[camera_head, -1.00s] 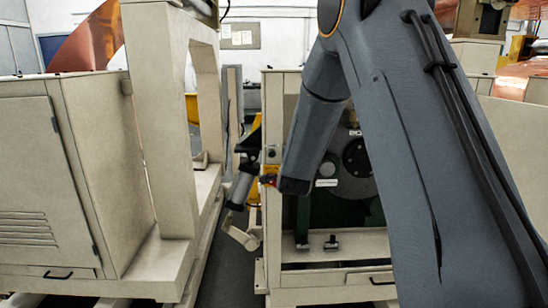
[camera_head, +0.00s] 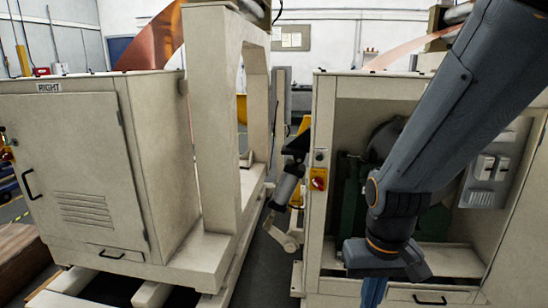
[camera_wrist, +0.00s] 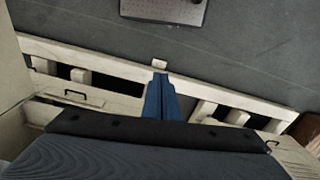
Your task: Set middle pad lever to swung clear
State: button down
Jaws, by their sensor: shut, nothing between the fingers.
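I cannot pick out the middle pad lever for certain in either view. In the head view a dark-and-grey cylinder with a pale angled arm (camera_head: 281,236) hangs in the gap between the two beige cabinets, and I cannot tell whether it is a pad lever. My gripper (camera_head: 370,291) is low in front of the right cabinet's opening, pointing down, partly cut off by the frame's bottom. In the wrist view my blue gripper fingers (camera_wrist: 160,80) are together and empty, above a pale floor-level beam (camera_wrist: 110,58).
The left cabinet (camera_head: 75,150), labelled RIGHT, and its upright frame (camera_head: 215,120) stand at left. The right cabinet (camera_head: 318,110) is open, with green machinery and grey switches (camera_head: 483,168) inside. A narrow floor gap separates them. A dark textured plate (camera_wrist: 165,10) lies on the grey floor.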

jog(key=m+t+h+b, duration=0.15)
jog(key=t+b, duration=0.25)
jog(key=t, duration=1.6)
send_near(344, 157)
jog(key=shift+h, duration=0.45)
jog(key=p+x, duration=0.2)
jog(key=x, duration=0.4)
jog(key=shift+w+a+r+p, duration=0.1)
jog(key=shift+w+a+p, duration=0.1)
jog(key=shift+p, duration=0.1)
